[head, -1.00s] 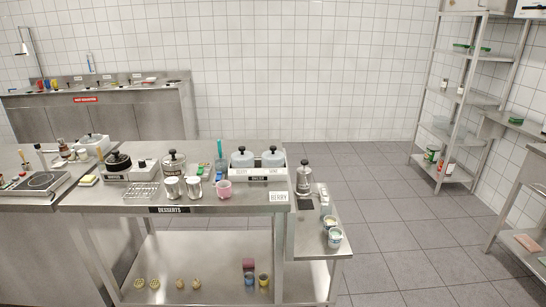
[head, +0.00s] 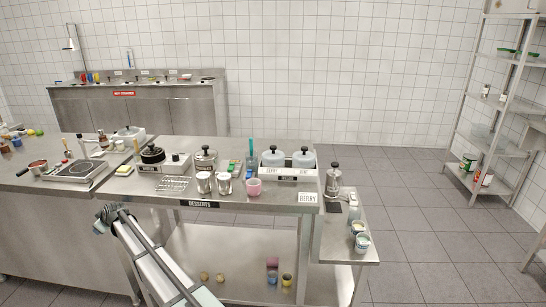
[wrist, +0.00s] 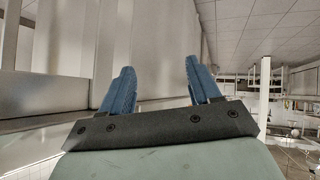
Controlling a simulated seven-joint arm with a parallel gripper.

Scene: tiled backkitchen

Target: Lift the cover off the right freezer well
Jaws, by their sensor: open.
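The white freezer unit (head: 287,175) stands at the right end of the desserts table, with two domed lids with black knobs side by side in it. The right well's cover (head: 303,159) is seated on the right well. The left well's cover (head: 273,158) is seated beside it. My gripper (wrist: 160,66) is open, its blue fingers spread with nothing between them. In the head view my arm reaches in low at the left front of the table, well left of the freezer unit. The wrist view shows pale panels past the fingers and no cover.
The desserts table (head: 225,198) holds a wire rack (head: 173,183), metal canisters (head: 205,182), a pink cup (head: 254,187) and a teal-handled container (head: 252,160). A BERRY card (head: 308,198) lies in front of the freezer unit. A lower side table (head: 345,245) with a dispenser (head: 333,180) adjoins at the right.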

